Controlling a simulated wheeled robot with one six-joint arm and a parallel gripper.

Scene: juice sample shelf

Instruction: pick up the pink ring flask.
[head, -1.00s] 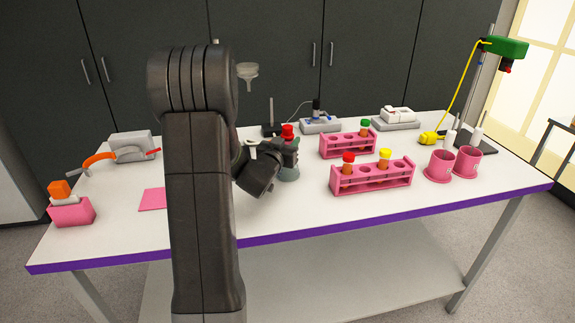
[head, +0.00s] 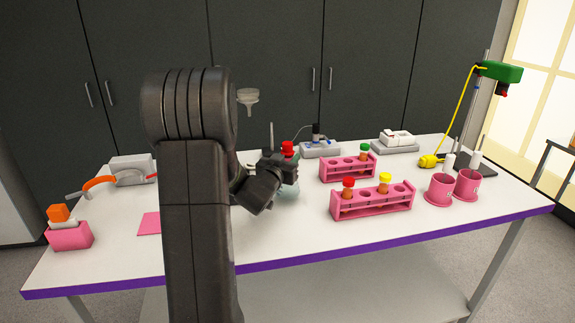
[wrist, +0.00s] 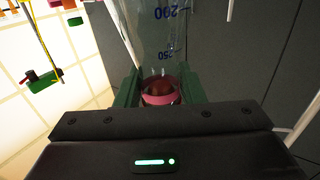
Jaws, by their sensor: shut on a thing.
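The pink ring flask is clear glass with blue volume marks and shows close up in the wrist view (wrist: 150,35). Its pink ring (wrist: 160,99) sits around the neck, between the two green fingers of my gripper (wrist: 158,88). In the head view my gripper (head: 284,168) is shut on the flask's neck. The red stopper (head: 287,147) shows above the gripper and part of the greenish glass body (head: 288,190) below it. The flask looks upright. Whether its base touches the table cannot be told.
Two pink tube racks stand right of the flask, the nearer one (head: 372,203) and the farther one (head: 348,170). Pink mugs (head: 440,188) and a stand with a green head (head: 500,72) are farther right. A grey device (head: 318,149) stands behind. Table front centre is clear.

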